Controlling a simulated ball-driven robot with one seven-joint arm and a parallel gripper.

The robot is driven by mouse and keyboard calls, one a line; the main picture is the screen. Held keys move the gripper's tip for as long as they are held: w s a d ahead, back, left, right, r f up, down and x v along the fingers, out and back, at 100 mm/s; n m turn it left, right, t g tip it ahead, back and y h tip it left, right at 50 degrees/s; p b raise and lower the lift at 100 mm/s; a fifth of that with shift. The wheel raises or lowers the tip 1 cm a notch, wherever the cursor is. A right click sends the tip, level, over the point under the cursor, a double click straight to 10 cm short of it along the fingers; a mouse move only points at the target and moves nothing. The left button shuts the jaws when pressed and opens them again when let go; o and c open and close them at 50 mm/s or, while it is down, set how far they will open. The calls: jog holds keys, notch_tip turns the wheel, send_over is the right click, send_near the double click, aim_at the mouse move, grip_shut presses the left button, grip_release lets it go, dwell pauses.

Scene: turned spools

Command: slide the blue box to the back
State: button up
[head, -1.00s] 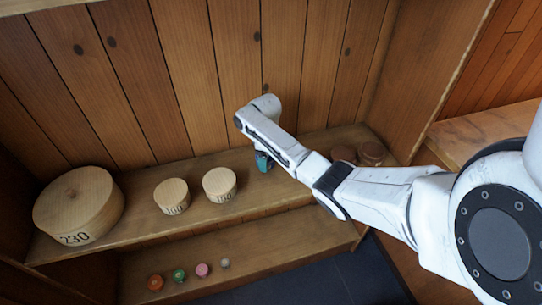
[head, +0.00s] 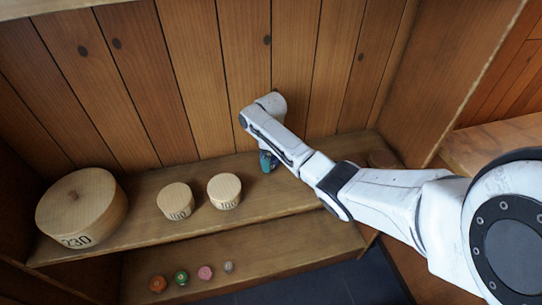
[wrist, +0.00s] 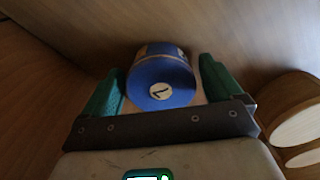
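The blue box (wrist: 160,82) is a small round drum with a pale disc and a dark numeral on its end. In the wrist view it sits between the two green fingers of my gripper (wrist: 162,75). The fingers are apart, one on each side of it, with what looks like a narrow gap; contact is not clear. In the head view my gripper (head: 268,161) points down at the upper shelf (head: 140,222), near the back wall. There the box cannot be told apart from the fingers.
Two pale round boxes (head: 175,200) (head: 225,190) and a large lidded one marked 230 (head: 82,208) stand to the left. A brown round box (head: 383,159) is right, partly behind my arm. Several small coloured spools (head: 182,278) stand on the lower shelf. The wooden back wall (head: 185,90) is close behind.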

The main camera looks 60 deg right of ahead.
jog(key=shift+o, duration=0.5)
jog(key=shift+r, duration=0.15)
notch_tip(320, 180, up, 10)
jog(key=shift+r, duration=0.25)
dwell(0.5)
